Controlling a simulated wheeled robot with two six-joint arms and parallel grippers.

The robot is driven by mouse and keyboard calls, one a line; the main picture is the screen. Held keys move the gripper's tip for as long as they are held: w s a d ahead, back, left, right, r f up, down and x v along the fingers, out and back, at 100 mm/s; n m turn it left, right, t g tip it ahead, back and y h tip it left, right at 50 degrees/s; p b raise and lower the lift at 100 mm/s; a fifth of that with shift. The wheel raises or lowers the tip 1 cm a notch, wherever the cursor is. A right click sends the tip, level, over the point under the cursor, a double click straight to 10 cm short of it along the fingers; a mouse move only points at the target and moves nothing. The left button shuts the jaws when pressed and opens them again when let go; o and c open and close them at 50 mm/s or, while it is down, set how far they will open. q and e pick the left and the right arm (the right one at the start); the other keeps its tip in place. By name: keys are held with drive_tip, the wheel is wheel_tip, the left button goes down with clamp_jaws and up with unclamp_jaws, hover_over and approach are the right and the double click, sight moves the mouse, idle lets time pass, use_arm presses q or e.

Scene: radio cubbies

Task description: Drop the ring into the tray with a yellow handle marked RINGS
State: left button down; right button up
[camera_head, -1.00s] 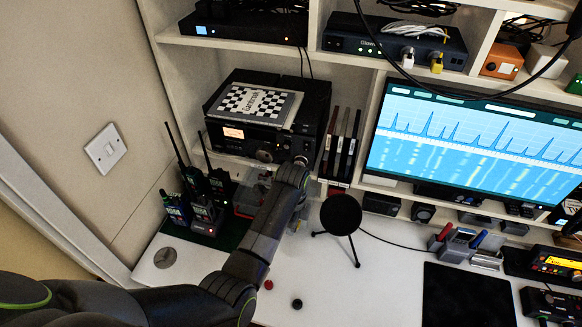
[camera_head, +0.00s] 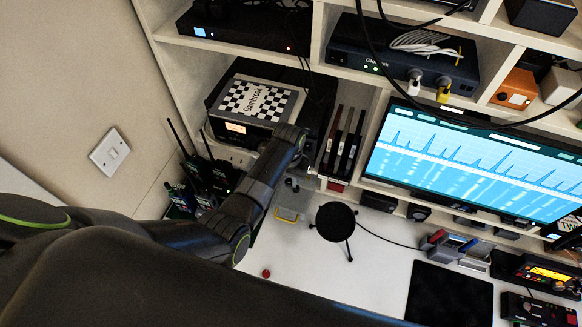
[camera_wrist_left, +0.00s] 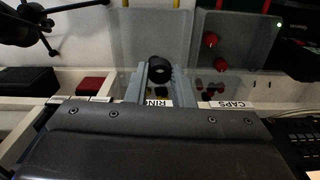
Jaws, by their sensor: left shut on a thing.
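My left gripper (camera_wrist_left: 158,84) is shut on the black ring (camera_wrist_left: 159,68), which shows between the fingertips in the left wrist view. Behind it is a grey see-through tray (camera_wrist_left: 135,45) with a label reading RIN, its end hidden by a finger. In the head view a yellow handle (camera_head: 287,214) shows just below my left wrist, and most of its tray is hidden by the arm. The left fingertips and the ring are hard to make out there. I cannot tell whether the ring is over the tray's opening. My right gripper is not in view.
A tray labelled CAPS (camera_wrist_left: 228,104), with red round pieces, stands beside the RINGS label. A black round stand (camera_head: 335,222) is right of my wrist. A red piece (camera_head: 266,272) lies on the white desk. Black radios (camera_head: 200,180) stand at the left.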

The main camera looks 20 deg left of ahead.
use_arm(q)
drive_tip(key=shift+n, duration=0.3)
drive_tip(key=shift+f+b, duration=0.3)
drive_tip(key=shift+f, duration=0.2)
wheel_tip(320, 180, down, 4)
drive_tip(key=b, duration=0.2)
drive_tip(key=shift+r+b, duration=0.1)
drive_tip(key=shift+b, duration=0.3)
drive_tip(key=shift+f+b, duration=0.6)
drive_tip(key=shift+b, duration=0.05)
drive_tip(key=shift+r, duration=0.1)
drive_tip(key=c, duration=1.2)
unclamp_jaws()
drive_tip(key=shift+o, duration=0.2)
